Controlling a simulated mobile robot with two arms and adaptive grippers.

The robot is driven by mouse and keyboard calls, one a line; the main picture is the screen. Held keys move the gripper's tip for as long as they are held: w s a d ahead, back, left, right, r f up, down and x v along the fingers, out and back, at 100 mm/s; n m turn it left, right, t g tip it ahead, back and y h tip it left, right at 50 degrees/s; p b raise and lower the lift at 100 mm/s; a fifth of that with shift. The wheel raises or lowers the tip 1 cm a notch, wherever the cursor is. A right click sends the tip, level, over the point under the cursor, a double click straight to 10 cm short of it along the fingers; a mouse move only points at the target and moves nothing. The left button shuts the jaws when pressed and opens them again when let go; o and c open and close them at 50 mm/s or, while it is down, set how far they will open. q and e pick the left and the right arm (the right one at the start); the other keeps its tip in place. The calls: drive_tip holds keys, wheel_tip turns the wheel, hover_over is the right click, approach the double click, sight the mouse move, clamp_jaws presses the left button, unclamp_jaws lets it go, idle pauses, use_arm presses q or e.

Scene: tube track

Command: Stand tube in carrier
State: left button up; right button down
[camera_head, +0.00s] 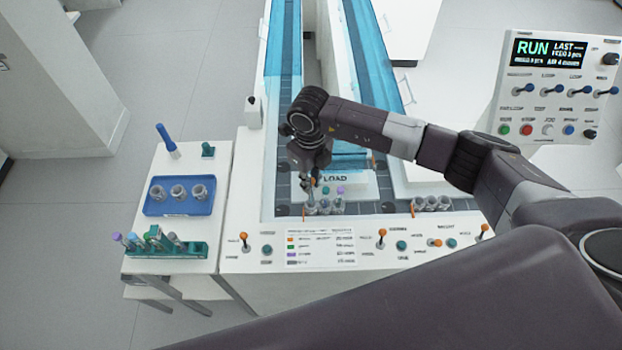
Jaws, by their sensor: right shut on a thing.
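My right gripper (311,188) points down over the track by the LOAD sign (335,179). It is shut on a tube, mostly hidden by the fingers, so I cannot tell its cap colour. The tube is above or in the leftmost grey carrier (311,208) of a row of three; I cannot tell whether it is seated. The other two carriers in the row, the middle one (325,207) and the right one (339,207), hold a green-capped tube (326,191) and a purple-capped tube (340,190). My left gripper is not in view.
A side table at left bears a blue tray (180,208) with three grey carriers and a green rack (185,250) with several tubes. More carriers (431,204) stand right of the LOAD area. A switch panel (330,257) runs along the front; a control box (555,85) stands at right.

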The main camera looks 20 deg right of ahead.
drive_tip(key=shift+f, duration=0.35)
drive_tip(key=shift+f+b, duration=0.4)
drive_tip(key=shift+b, duration=0.45)
idle(0.6)
drive_tip(key=shift+f, duration=0.15)
idle(0.3)
drive_tip(key=shift+f+b, duration=0.45)
drive_tip(key=shift+b, duration=0.15)
drive_tip(key=shift+f, duration=0.1)
drive_tip(key=shift+f+b, duration=0.4)
drive_tip(key=shift+b, duration=0.15)
drive_tip(key=c, duration=1.8)
unclamp_jaws()
drive_tip(key=shift+c, duration=0.2)
